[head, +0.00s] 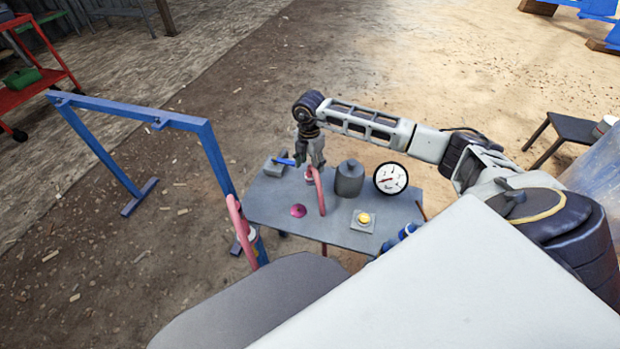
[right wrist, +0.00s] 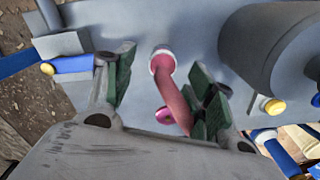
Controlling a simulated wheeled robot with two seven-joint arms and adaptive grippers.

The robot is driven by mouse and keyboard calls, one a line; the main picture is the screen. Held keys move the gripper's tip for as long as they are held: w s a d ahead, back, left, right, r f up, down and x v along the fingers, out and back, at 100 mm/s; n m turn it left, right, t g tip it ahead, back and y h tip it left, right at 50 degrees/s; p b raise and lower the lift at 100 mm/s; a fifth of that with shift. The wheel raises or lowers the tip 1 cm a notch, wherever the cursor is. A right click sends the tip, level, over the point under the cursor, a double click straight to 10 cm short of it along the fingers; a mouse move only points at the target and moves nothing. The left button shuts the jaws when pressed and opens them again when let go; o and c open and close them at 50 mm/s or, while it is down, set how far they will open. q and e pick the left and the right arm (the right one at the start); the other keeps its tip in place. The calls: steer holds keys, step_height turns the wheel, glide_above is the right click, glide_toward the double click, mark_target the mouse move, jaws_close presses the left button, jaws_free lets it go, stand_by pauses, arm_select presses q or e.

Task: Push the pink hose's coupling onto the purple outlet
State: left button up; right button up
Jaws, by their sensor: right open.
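The pink hose (head: 318,192) arches over the grey panel table between the purple outlet and the grey tank. In the right wrist view the hose (right wrist: 174,92) shows a pale ring, apparently its coupling (right wrist: 162,60), at its far end. The purple outlet (head: 298,210) is on the table left of the hose; it shows partly behind the hose in the right wrist view (right wrist: 163,115). My right gripper (head: 314,160) is open at the hose's far end. My left gripper is out of view.
The grey table (head: 268,200) also carries a blue-handled block (head: 278,166), the tank (head: 349,180), a round gauge (head: 390,178) and a yellow button (head: 364,217). A blue frame (head: 208,150) with another pink hose (head: 236,216) stands at the left. Open ground lies beyond.

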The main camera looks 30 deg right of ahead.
mark_target(310, 170)
steer(key=shift+f, duration=0.2)
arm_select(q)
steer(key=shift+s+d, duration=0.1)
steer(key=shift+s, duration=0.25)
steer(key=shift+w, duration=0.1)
arm_select(e)
steer(key=shift+f, duration=0.15)
steer(key=shift+d+f, duration=0.1)
steer(key=shift+f, duration=0.5)
step_height(310, 170, down, 3)
steer(key=shift+s+d+f+b, duration=0.1)
steer(key=shift+f+b, duration=0.05)
steer(key=shift+b, duration=0.35)
steer(key=shift+f, duration=0.2)
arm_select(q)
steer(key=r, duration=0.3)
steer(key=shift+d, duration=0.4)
